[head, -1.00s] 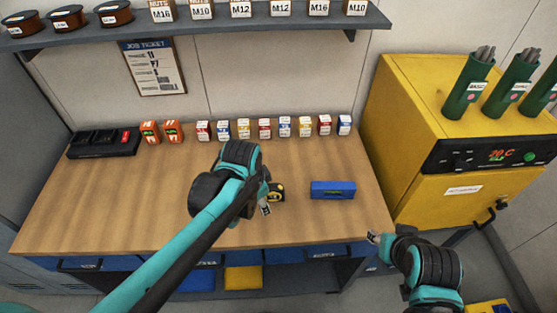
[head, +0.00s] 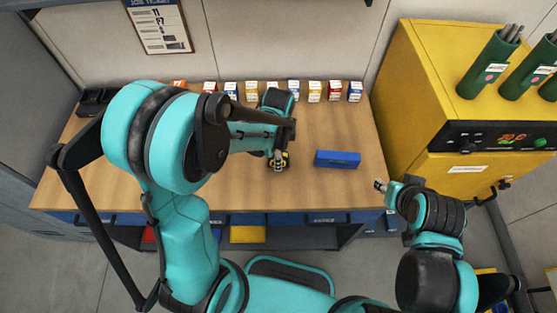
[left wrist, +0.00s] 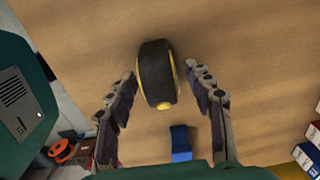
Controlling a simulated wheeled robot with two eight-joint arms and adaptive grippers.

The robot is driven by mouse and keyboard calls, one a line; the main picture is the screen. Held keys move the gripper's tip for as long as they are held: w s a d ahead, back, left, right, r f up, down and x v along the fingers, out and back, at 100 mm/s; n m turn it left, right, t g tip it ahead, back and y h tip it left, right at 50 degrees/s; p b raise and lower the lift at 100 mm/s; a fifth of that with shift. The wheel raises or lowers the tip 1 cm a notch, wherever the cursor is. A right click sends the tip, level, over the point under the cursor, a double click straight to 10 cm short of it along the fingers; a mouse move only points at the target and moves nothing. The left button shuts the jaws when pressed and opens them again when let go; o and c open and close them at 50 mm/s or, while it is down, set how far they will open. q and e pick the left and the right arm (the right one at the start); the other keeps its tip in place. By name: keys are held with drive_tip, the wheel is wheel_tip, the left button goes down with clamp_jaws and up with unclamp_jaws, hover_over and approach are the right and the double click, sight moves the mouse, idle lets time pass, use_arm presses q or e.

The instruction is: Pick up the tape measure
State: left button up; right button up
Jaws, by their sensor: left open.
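The black and yellow tape measure (left wrist: 156,88) stands on the wooden bench, seen from above in the left wrist view. In the head view the tape measure (head: 286,160) is mostly hidden behind my left gripper (head: 279,162). In the left wrist view my left gripper (left wrist: 160,70) is open, with one finger on each side of the tape measure. Gaps show on both sides; I cannot tell its exact height. My right gripper (head: 380,186) is off the bench's front right corner, too small to tell whether it is open.
A blue box-shaped item (head: 337,159) lies right of the tape measure; it also shows in the left wrist view (left wrist: 181,143). Several small boxes (head: 293,91) line the bench's back edge. A yellow oven (head: 415,95) stands at the right. The bench (head: 320,190) is otherwise mostly clear.

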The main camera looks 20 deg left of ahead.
use_arm(q)
drive_tip(key=shift+f, duration=0.2)
clamp_jaws()
drive_tip(key=shift+r, duration=0.1)
